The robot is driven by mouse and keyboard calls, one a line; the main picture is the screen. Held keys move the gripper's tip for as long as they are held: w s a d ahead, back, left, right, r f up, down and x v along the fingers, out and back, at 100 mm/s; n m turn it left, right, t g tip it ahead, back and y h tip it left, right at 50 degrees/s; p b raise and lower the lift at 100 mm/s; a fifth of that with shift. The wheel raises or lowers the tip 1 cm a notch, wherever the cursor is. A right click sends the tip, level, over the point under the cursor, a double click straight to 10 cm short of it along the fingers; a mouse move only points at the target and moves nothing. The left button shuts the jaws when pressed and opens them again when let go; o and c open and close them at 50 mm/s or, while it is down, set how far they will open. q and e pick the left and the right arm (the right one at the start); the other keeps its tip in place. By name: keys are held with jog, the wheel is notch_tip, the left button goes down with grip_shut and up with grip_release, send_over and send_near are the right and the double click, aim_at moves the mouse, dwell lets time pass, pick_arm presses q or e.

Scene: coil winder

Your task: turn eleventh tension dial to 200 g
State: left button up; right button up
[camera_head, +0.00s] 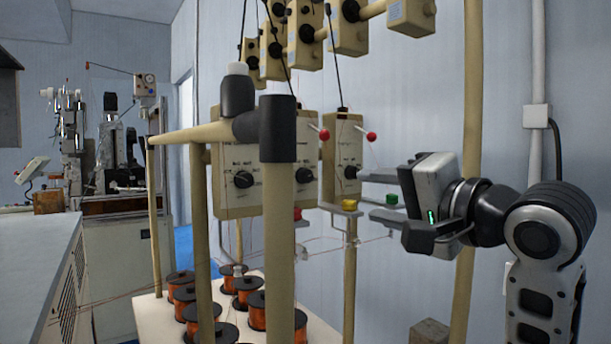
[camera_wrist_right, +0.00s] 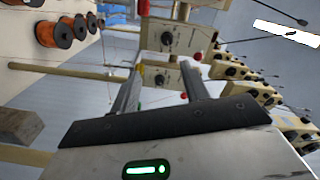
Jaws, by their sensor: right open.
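A cream tension box (camera_head: 346,150) with a black dial (camera_head: 350,172) stands just left of my right gripper (camera_head: 364,193) in the head view. The gripper's two fingers point at this box, open and with nothing held. In the right wrist view, a cream box (camera_wrist_right: 160,77) with a dark dial shows beyond and between the open fingertips (camera_wrist_right: 157,72). A gap appears to remain between fingertips and dial. The dial's number and setting are too small to read. A larger cream box with black dials (camera_head: 243,179) is further left. My left gripper is out of view.
Cream posts and a crossbar (camera_head: 200,132) stand in front of the boxes. Copper wire spools (camera_head: 248,290) stand below. More cream boxes (camera_head: 305,35) hang above. A wall is behind.

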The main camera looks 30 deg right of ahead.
jog(key=r, duration=0.1)
jog(key=p, duration=0.4)
send_near(310, 175)
jog(key=w, duration=0.5)
jog(key=w+a, duration=0.1)
jog(key=w, duration=0.2)
jog(key=shift+w+a+f, duration=0.1)
jog(key=shift+f, duration=0.05)
jog(key=shift+b, duration=0.3)
jog(key=c, duration=1)
